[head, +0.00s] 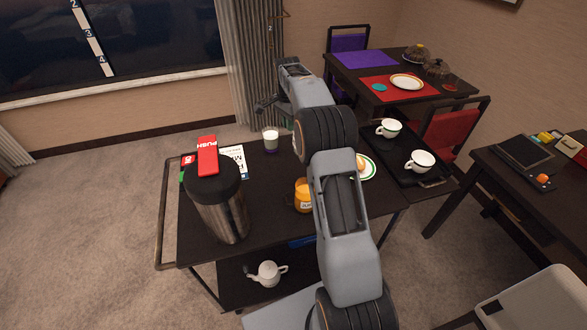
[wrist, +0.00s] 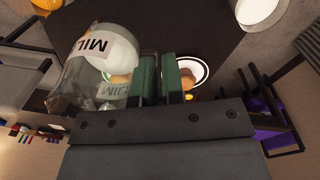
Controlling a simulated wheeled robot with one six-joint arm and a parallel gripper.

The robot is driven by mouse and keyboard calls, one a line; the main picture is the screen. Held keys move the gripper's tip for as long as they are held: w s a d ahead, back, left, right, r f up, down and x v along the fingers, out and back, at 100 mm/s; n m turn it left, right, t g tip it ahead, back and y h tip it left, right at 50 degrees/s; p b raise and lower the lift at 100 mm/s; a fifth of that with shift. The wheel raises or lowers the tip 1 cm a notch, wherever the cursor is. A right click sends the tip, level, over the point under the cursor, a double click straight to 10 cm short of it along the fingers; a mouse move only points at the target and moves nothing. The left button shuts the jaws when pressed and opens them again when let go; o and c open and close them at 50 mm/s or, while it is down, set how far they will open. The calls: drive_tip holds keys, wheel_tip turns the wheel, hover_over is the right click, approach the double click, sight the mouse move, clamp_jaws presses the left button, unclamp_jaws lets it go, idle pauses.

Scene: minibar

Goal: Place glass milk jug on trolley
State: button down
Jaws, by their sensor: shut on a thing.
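The part between the fingers is hidden. In the head view my arm covers the jug. The trolley (head: 265,205) is a dark two-level cart with a rail at its left end. Its dark top also shows behind the jug in the wrist view. I cannot tell whether the jug touches it.
The trolley top holds a steel canister (head: 222,210) with a red sign, a glass of milk (head: 270,139), an orange jar (head: 303,195) and a plate of food (head: 367,170). A tray with white cups (head: 421,160) is at right. A teapot (head: 267,273) stands on the lower shelf.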

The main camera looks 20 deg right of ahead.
drive_tip(key=s+d+f, duration=0.1)
drive_tip(key=s, duration=0.1)
drive_tip(key=s+d+f, duration=0.1)
drive_tip(key=s, duration=0.1)
drive_tip(key=s+d+f, duration=0.1)
drive_tip(key=s, duration=0.2)
drive_tip(key=shift+s+f, duration=0.1)
drive_tip(key=s+f, duration=0.1)
drive_tip(key=f, duration=0.1)
drive_tip(key=s+d+f, duration=0.1)
drive_tip(key=s+f, duration=0.1)
drive_tip(key=f, duration=0.1)
drive_tip(key=s+d+f, duration=0.1)
drive_tip(key=s+f, duration=0.1)
drive_tip(key=f, duration=0.1)
drive_tip(key=shift+s+f, duration=0.15)
drive_tip(key=shift+f, duration=0.6)
drive_tip(key=c, duration=1.2)
unclamp_jaws()
drive_tip(key=shift+f, duration=0.1)
